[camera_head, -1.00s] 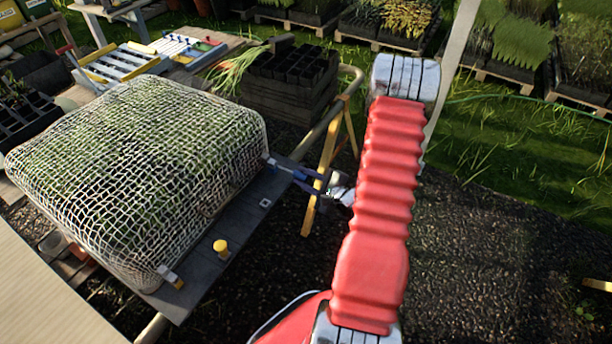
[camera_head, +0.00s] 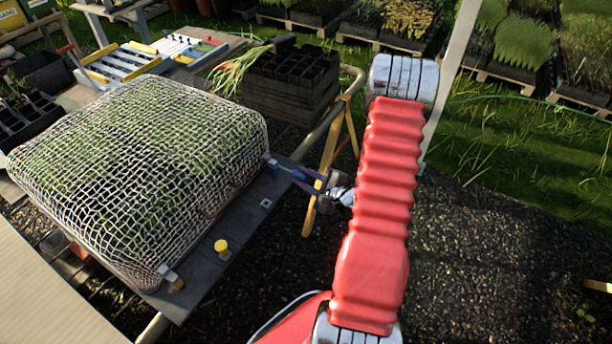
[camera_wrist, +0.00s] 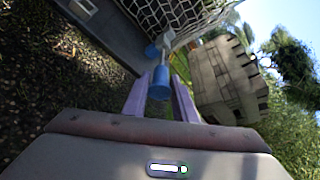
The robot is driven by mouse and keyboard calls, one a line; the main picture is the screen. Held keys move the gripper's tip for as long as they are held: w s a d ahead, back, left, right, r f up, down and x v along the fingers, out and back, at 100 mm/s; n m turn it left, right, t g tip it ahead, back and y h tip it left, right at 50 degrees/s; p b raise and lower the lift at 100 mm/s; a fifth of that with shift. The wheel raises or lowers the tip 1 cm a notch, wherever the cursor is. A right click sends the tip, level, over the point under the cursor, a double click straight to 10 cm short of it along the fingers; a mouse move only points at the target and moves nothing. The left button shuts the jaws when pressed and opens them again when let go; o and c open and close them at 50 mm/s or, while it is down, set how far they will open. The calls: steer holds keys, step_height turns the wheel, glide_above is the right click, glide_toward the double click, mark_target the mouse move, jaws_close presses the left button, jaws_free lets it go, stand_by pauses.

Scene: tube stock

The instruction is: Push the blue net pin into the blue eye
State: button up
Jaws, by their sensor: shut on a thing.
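My gripper (camera_wrist: 158,88) is shut on the blue net pin (camera_wrist: 160,83), whose blue head sits between the two purple fingers in the wrist view. A thin pale shaft runs from the head towards a light block at the net's corner. In the head view my gripper (camera_head: 312,187) reaches the board's right corner from the right.
A white net (camera_head: 140,160) covers plants on the grey board (camera_head: 215,275). A yellow pin (camera_head: 221,247) stands near the front edge, with a pale square fitting (camera_head: 265,203) beyond it. Dark stacked trays (camera_head: 290,80) stand behind.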

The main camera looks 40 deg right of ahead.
mark_target(294, 176)
steer(key=shift+w+a, duration=0.35)
steer(key=shift+w, duration=0.55)
steer(key=shift+w+a, duration=0.3)
steer(key=shift+w, duration=0.65)
steer(key=shift+w+a, duration=0.35)
steer(key=shift+w, duration=0.55)
stand_by(2.3)
steer(key=o, duration=1)
steer(key=shift+o, duration=0.6)
steer(key=shift+f, duration=0.1)
steer(key=shift+a, duration=0.15)
steer(key=shift+f, duration=0.1)
steer(key=shift+c, duration=1)
steer(key=shift+o, duration=0.5)
steer(key=shift+s, duration=0.1)
steer(key=shift+s, duration=0.1)
steer(key=shift+s, duration=0.25)
